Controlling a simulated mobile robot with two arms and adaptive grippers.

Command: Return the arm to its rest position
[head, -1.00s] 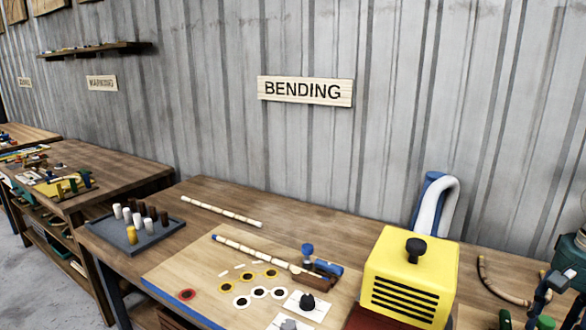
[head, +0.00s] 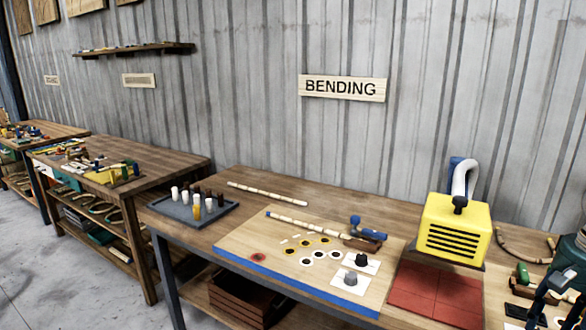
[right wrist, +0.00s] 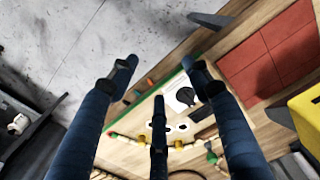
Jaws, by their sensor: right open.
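My right gripper (right wrist: 158,82) is in the right wrist view. Its dark blue fingers are spread apart with nothing between them, above the bench edge and the floor. In the head view, dark parts that look like my right arm show at the lower right corner. A segmented rattan pole (head: 310,224) with a blue end lies on the wooden board (head: 240,240), its other end by a blue and brown clamp (head: 366,232). My left gripper is not in view.
A yellow slotted box (head: 452,232) stands at the right, behind red tiles (head: 436,288). A grey tray of pegs (head: 181,210) sits at the bench's left. Another pole (head: 267,193) lies behind. A dark green object (head: 566,250) is at the right edge. Grey floor (head: 60,270) is clear.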

